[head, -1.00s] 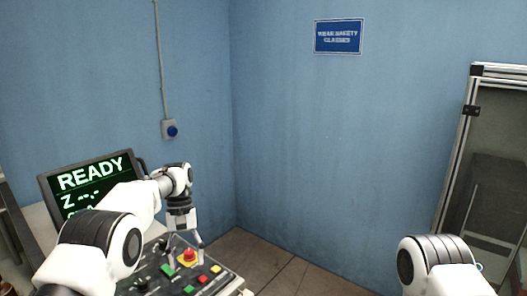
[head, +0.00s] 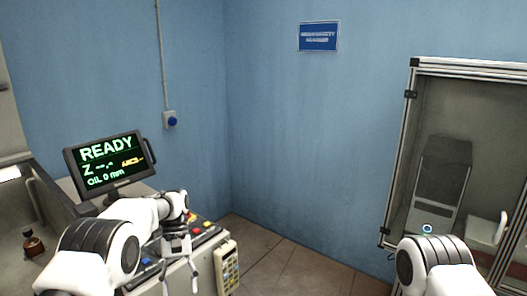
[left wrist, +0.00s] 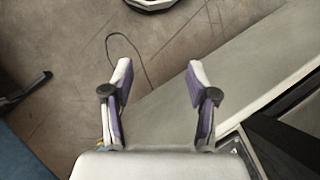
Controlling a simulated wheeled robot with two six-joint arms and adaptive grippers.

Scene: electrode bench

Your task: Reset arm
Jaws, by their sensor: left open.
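My left gripper (head: 180,276) hangs fingers-down in the head view, in front of the near side of the control console (head: 205,263). Its two fingers are spread apart. In the left wrist view the same gripper (left wrist: 160,72) shows open, with nothing between the fingers; floor and a pale surface edge lie below. My right arm (head: 440,262) shows only its upper joint at the lower right of the head view. The right gripper is out of the frame.
A monitor (head: 110,163) reading READY stands behind my left arm. Coloured buttons (head: 203,228) and a keypad (head: 228,268) are on the console. A brown bottle (head: 33,243) stands far left. A framed glass cabinet (head: 412,150) is at right. Floor (head: 290,262) between is clear.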

